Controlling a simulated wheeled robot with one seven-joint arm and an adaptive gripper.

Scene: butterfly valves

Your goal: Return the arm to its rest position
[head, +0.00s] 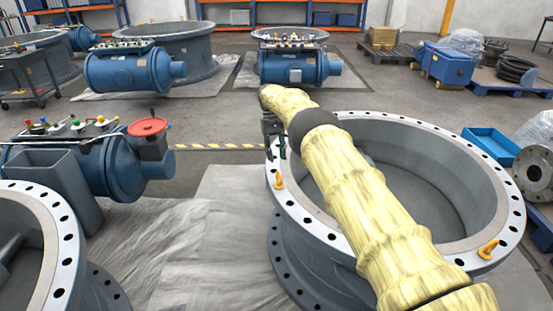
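My arm (365,205), in a pale yellow cover with a dark band, reaches from the bottom right up over a large grey flanged valve ring (480,262). My gripper (273,136) is at the far end of the arm, small and dark, pointing down by the ring's left rim. The arm hides part of it, and I cannot tell whether its fingers are open or shut. I see nothing clearly held in it.
A blue actuator (125,170) with a red handwheel (147,127) stands at the left. Another flanged ring (62,245) is at the lower left. A blue tray (490,145) and a round flange (535,172) are at the right. Floor behind the ring is clear.

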